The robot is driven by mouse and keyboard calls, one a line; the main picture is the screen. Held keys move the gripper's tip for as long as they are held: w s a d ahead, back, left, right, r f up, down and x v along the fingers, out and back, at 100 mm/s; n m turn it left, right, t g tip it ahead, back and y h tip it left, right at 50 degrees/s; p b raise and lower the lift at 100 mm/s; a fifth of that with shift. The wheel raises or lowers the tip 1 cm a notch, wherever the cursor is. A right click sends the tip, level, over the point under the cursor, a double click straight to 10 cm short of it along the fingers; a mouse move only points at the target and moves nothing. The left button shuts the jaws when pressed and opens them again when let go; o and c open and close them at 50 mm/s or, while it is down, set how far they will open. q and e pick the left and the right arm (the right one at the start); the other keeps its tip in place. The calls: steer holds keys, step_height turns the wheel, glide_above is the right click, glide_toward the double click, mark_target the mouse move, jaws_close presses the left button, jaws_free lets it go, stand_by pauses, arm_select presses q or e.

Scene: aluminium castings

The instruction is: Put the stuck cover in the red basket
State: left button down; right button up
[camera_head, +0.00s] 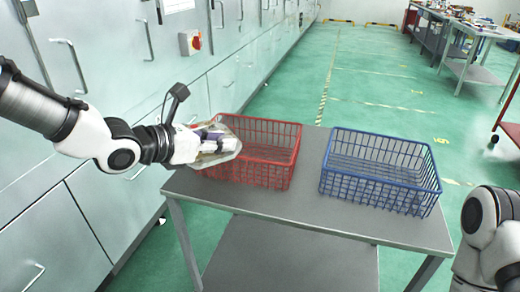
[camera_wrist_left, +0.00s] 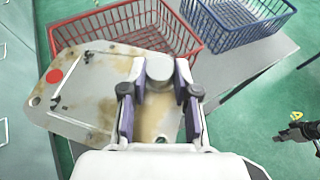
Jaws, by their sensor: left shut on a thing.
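My left gripper (camera_head: 212,137) is shut on the cover (camera_head: 226,146), a flat, light-coloured casting with brownish stains. In the left wrist view the cover (camera_wrist_left: 100,85) shows a red round mark and some dark marks, and a round grey boss sits between the fingers (camera_wrist_left: 159,90). The red basket (camera_head: 278,130) stands on the table's left part. The gripper and cover are at its left side, overlapping its near left rim in the head view. The red basket's rim (camera_wrist_left: 190,28) shows beyond the cover in the left wrist view.
A blue basket (camera_head: 385,134) stands to the right of the red one on the grey table (camera_head: 310,205), and both look empty. Grey metal cabinets (camera_head: 130,60) line the left. Green floor (camera_head: 370,80) is open behind the table.

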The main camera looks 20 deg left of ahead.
arm_select(q)
steer(key=w, duration=0.1)
steer(key=w+p, duration=0.1)
steer(key=w, duration=0.1)
steer(key=w+d, duration=0.1)
steer(key=shift+w+r+p, duration=0.25)
steer(key=shift+p, duration=0.15)
steer(key=w+d+f, duration=0.1)
steer(key=w+f, duration=0.5)
steer(key=w, duration=0.3)
steer(key=shift+d+f+p, duration=0.15)
steer(key=shift+d+p, duration=0.15)
steer(key=shift+d, duration=0.1)
arm_select(e)
steer(key=shift+s+r, duration=0.2)
steer(key=shift+r, duration=1.55)
arm_select(q)
steer(key=c, duration=0.9)
jaws_free()
steer(key=shift+o, duration=0.2)
arm_select(e)
steer(key=shift+r, duration=0.1)
